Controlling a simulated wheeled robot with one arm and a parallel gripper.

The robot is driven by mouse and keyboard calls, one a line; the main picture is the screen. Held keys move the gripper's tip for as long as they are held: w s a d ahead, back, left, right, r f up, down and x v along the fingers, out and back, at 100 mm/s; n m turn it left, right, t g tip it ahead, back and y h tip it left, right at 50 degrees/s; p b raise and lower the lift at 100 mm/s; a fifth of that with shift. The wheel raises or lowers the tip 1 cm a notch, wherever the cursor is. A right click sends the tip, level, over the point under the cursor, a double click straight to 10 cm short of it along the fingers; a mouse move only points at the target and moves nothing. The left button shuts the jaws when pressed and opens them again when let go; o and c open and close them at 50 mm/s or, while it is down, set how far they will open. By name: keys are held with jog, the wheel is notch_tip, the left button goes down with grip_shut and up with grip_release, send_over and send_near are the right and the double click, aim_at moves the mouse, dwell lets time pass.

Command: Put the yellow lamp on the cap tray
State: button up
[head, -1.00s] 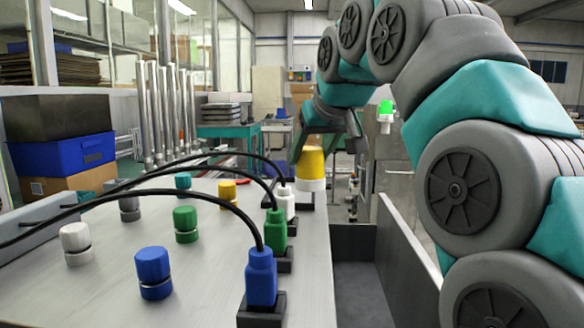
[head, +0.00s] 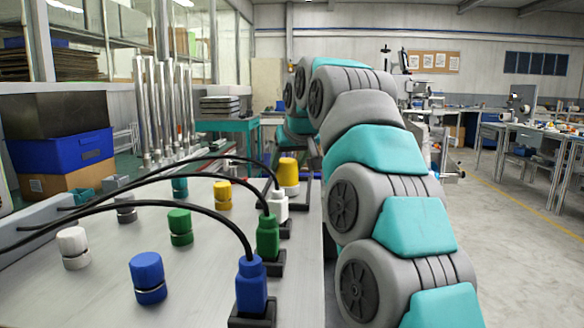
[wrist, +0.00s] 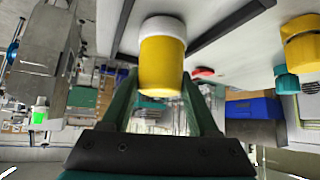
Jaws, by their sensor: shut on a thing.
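The yellow lamp (head: 288,172), a yellow cylinder with a whitish collar at its lower end, is upright at the far right corner of the bench. It also shows in the wrist view (wrist: 163,62), between the green fingers of my gripper (wrist: 160,80), which is shut on it. The dark-rimmed cap tray (head: 304,192) lies at that corner, and its rim runs on both sides of the lamp in the wrist view (wrist: 228,28). The lamp's collar is over the tray's pale floor. I cannot tell whether it touches. In the head view my gripper is mostly hidden.
White (head: 280,205), green (head: 268,237) and blue (head: 251,285) plugs with black cables stand along the bench's right edge, in front of the tray. Several coloured caps, such as the yellow cap (head: 223,194), stand on the grey bench. Open floor lies to the right.

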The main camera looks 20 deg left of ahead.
jog(key=shift+f, duration=0.2)
jog(key=o, duration=1.4)
jog(key=shift+o, duration=0.2)
